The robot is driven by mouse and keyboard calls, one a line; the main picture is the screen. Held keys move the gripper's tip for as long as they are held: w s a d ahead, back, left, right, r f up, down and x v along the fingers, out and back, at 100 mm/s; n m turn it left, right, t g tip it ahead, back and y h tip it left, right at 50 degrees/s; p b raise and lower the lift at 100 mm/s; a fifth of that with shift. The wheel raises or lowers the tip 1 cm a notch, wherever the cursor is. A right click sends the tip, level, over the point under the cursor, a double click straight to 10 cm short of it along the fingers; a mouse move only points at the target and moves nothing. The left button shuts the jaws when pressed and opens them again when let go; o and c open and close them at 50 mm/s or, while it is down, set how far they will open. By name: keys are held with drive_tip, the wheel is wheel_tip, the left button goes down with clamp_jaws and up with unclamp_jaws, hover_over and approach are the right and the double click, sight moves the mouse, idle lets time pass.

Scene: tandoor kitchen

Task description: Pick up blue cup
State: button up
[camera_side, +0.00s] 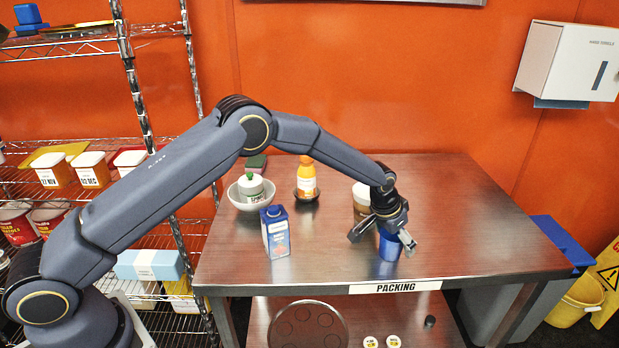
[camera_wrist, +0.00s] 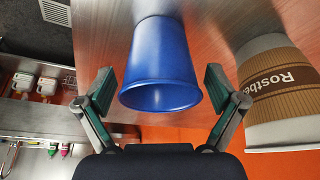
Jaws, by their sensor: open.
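The blue cup (camera_side: 389,246) stands on the table near its front edge, under my gripper in the side view. My gripper (camera_side: 381,236) is open and reaches down over it. In the wrist view the blue cup (camera_wrist: 161,65) lies ahead, with its open rim toward the camera. The two fingers of my gripper (camera_wrist: 158,90) are spread on either side of the rim, with gaps showing between each finger and the cup. Nothing is held.
A brown-banded coffee cup (camera_wrist: 280,85) stands close beside the blue cup. A blue-and-white carton (camera_side: 276,232), an orange bottle (camera_side: 306,177) in a small dark bowl and a grey bowl (camera_side: 251,203) holding a white container stand left. The table's (camera_side: 480,220) right side is clear.

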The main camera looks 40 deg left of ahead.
drive_tip(key=shift+f, duration=0.2)
drive_tip(key=c, duration=1.2)
